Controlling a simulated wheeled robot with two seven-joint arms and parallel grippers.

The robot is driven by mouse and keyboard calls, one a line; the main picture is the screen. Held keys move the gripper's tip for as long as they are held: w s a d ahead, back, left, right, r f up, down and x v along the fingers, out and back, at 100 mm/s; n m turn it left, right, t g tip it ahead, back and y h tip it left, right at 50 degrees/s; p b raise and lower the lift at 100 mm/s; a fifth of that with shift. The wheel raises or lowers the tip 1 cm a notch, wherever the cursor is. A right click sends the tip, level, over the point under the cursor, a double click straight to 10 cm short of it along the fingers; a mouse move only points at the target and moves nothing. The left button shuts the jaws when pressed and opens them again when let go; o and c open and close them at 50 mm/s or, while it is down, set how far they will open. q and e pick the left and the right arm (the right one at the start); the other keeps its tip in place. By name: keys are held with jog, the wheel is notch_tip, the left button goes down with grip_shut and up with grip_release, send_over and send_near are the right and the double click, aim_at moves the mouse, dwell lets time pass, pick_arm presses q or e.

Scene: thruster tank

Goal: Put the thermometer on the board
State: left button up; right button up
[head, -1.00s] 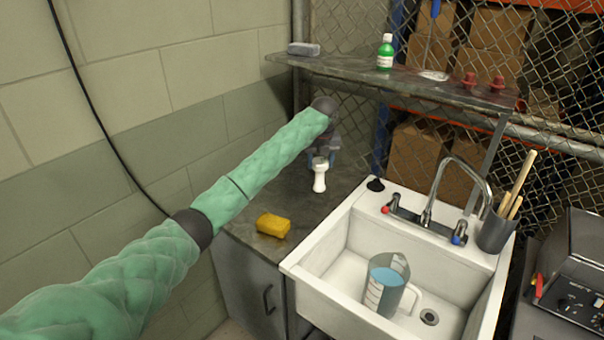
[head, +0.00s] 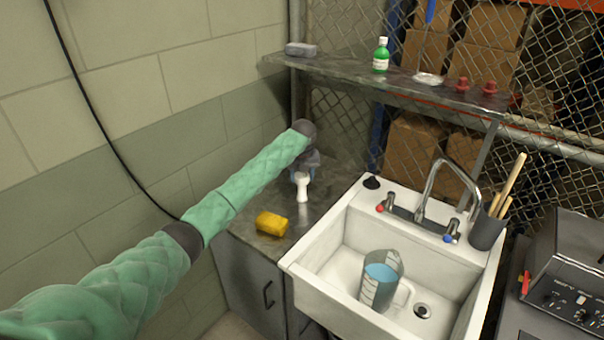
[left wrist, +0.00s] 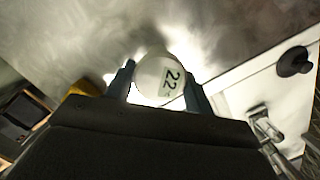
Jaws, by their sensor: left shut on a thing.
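The thermometer (head: 303,188) is white with a narrow stem. In the left wrist view its round white head (left wrist: 160,76) shows a label reading 22. My left gripper (head: 303,175) is shut on it, with a finger on each side of the head in the left wrist view. It holds the thermometer over the dark counter left of the sink. My forearm hides part of the gripper in the head view. I cannot make out a board in either view. My right gripper is not in view.
The white sink (head: 330,262) holds a jug of blue liquid (head: 380,282). A shelf (head: 345,77) above carries a green bottle (head: 381,56), a grey block and red items. A block wall stands at left.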

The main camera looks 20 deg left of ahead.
pick_arm(q)
jog(key=shift+f, duration=0.2)
jog(key=o, duration=1.2)
jog(key=shift+o, duration=0.2)
jog(key=shift+r, duration=0.1)
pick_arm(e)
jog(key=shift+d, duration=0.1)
pick_arm(q)
jog(key=shift+r+b, duration=0.4)
jog(key=shift+r, duration=0.1)
jog(key=r, duration=0.1)
jog(key=r+b, duration=0.2)
jog(key=shift+s+d+r, duration=0.15)
jog(key=shift+s+r, duration=0.1)
jog(key=shift+r, duration=0.05)
notch_tip(320, 180, up, 7)
jog(key=s+b, duration=0.1)
jog(key=b, duration=0.1)
jog(key=shift+d+r, duration=0.2)
jog(key=shift+d, duration=0.05)
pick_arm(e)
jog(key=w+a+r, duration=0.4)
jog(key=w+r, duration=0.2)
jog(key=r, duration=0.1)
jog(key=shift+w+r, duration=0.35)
pick_arm(q)
jog(key=shift+s+f, duration=0.1)
